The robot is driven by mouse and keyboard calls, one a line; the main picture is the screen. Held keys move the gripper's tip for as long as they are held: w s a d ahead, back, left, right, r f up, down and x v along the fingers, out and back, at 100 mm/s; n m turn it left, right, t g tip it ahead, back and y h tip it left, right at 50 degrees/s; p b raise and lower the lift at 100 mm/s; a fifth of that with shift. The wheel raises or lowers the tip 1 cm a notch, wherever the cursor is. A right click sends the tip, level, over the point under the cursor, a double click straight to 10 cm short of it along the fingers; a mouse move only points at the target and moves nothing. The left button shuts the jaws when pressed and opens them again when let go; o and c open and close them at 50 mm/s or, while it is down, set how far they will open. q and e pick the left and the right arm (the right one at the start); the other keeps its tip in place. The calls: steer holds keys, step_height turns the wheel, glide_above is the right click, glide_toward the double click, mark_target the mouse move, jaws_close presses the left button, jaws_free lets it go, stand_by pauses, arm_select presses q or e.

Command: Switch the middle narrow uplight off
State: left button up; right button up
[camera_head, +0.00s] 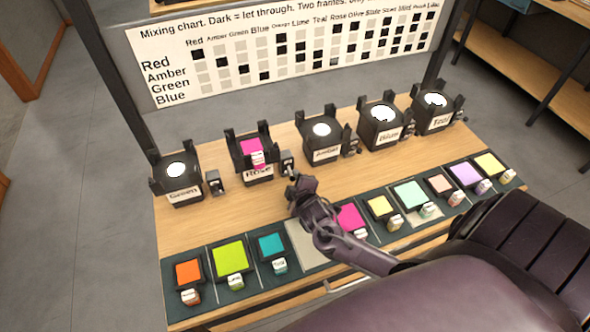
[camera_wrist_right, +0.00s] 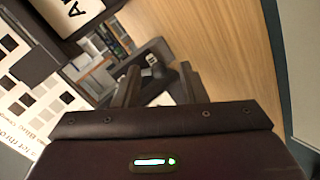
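A row of black uplights stands on the wooden table: Green (camera_head: 183,192), Rose (camera_head: 258,176), Amber (camera_head: 326,155), Blue (camera_head: 388,134) and Teal (camera_head: 441,122). Amber is third in the row and its top shows white. Rose has a pink frame on top. A small dark switch box stands at the right of each, such as Rose's switch (camera_head: 287,163) and Amber's switch (camera_head: 352,147). My right gripper (camera_head: 294,178) is just in front of Rose's switch. In the right wrist view its fingers (camera_wrist_right: 157,80) are apart, with a dark box (camera_wrist_right: 152,60) beyond them. Contact cannot be told. My left gripper is out of view.
A dark mat (camera_head: 205,302) along the front edge holds several coloured filter frames, such as an orange one (camera_head: 188,273) and a pink one (camera_head: 351,217). A mixing chart board (camera_head: 290,55) stands behind the uplights. My right arm covers the front right.

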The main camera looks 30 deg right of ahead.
steer(key=v, duration=0.7)
steer(key=shift+s+a+r, duration=0.15)
steer(key=shift+s, duration=0.15)
stand_by(0.5)
